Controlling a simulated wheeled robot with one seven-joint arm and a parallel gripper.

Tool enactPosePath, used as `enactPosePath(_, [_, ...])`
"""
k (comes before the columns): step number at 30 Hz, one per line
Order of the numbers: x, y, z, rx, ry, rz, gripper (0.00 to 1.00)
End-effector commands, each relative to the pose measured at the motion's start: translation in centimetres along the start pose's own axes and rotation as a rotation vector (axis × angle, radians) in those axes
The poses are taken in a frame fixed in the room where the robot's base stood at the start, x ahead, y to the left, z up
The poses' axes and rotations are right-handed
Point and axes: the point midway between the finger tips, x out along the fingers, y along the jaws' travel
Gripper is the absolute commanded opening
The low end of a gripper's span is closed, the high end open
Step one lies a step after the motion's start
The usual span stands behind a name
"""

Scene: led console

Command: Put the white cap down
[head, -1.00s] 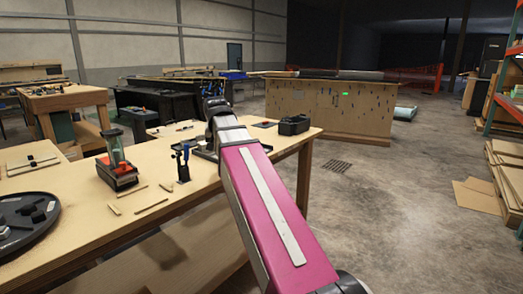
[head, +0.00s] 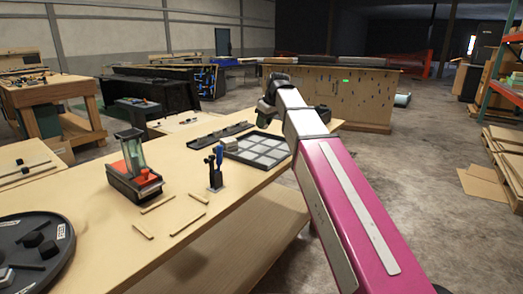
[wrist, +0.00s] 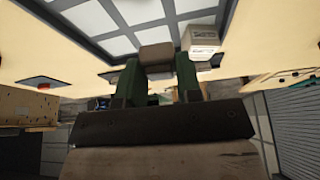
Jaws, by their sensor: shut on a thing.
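My gripper (head: 266,115) hangs above the right part of the wooden table, near a dark-framed tray of pale square panels (head: 262,150). In the wrist view its two green fingers (wrist: 157,72) are shut on a small squared cap (wrist: 156,55), which looks grey-brown in the shade. I take this for the white cap. In the head view my gripper hides it. The panel tray (wrist: 122,14) lies beyond the cap in the wrist view. The cap appears to be held above the surface, but the gap is unclear.
A white cube with lettering (wrist: 201,40) is beside the right finger in the wrist view. On the table stand a small clamp tool (head: 215,170), a red-based clear device (head: 135,168), thin wooden sticks (head: 157,204) and a round black tray (head: 30,250). Table room between them is bare.

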Motion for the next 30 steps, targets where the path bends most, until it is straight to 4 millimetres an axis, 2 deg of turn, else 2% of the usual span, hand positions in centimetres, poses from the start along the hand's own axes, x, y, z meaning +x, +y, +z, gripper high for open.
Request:
enactPosePath(2, [0.3,-0.3,-0.9,-0.046,-0.001,-0.018,0.11])
enactPosePath(5, [0.8,0.2,-0.8,-0.066,-0.001,-0.027,0.11])
enactPosePath(18, [4.7,8.4,2.8,-0.062,-0.003,-0.026,0.11])
enactPosePath(21, [5.3,9.7,3.3,-0.064,-0.001,-0.026,0.11])
enactPosePath(25, [5.7,10.6,3.8,-0.064,-0.001,-0.026,0.11])
enactPosePath(30, [6.5,10.7,4.3,-0.064,-0.002,-0.027,0.11])
